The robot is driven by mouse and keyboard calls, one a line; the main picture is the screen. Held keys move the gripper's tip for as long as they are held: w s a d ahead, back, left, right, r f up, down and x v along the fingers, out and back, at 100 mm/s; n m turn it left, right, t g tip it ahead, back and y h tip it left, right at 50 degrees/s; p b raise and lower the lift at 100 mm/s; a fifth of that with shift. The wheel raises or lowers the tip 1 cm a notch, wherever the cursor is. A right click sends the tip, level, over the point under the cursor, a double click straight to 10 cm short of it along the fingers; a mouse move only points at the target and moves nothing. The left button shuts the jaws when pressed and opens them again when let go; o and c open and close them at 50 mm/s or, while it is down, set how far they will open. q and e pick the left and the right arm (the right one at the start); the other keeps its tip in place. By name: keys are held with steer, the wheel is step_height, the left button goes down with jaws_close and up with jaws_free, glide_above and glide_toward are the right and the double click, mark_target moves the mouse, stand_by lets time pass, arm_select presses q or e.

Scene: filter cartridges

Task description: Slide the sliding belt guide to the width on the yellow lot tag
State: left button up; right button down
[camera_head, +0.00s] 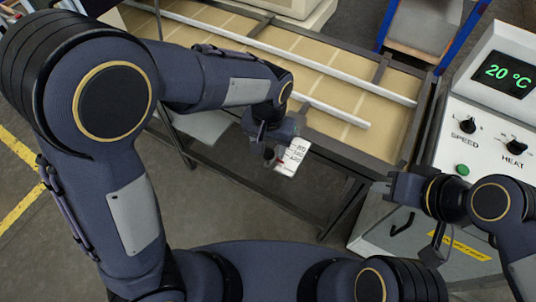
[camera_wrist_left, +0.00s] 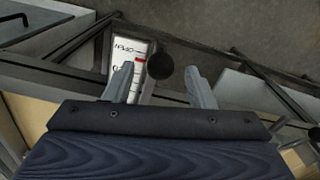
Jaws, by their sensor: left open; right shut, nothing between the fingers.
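The belt guide is a pale rail (camera_head: 338,111) lying along the near side of the tan belt (camera_head: 390,138). A white scale plate (camera_head: 293,156) with dark lettering sits at the belt's near edge; it also shows in the left wrist view (camera_wrist_left: 124,58) with a red mark. A round black knob (camera_wrist_left: 160,66) stands beside the plate. My left gripper (camera_head: 269,153) is open at the knob; in the left wrist view its fingers (camera_wrist_left: 161,76) lie either side of the knob, contact unclear. My right gripper (camera_head: 392,188) is shut and empty. I cannot make out a lot tag.
A second pale rail (camera_head: 300,58) runs along the far side of the belt. A control box with a green "20 °C" display (camera_head: 503,76) and knobs stands at right, above a cabinet with a yellow label (camera_head: 458,244), unreadable. Dark frame legs stand below the belt.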

mark_target(268, 158)
arm_select(q)
step_height(268, 158, down, 6)
steer(key=shift+r, duration=0.15)
jaws_close()
stand_by(0.4)
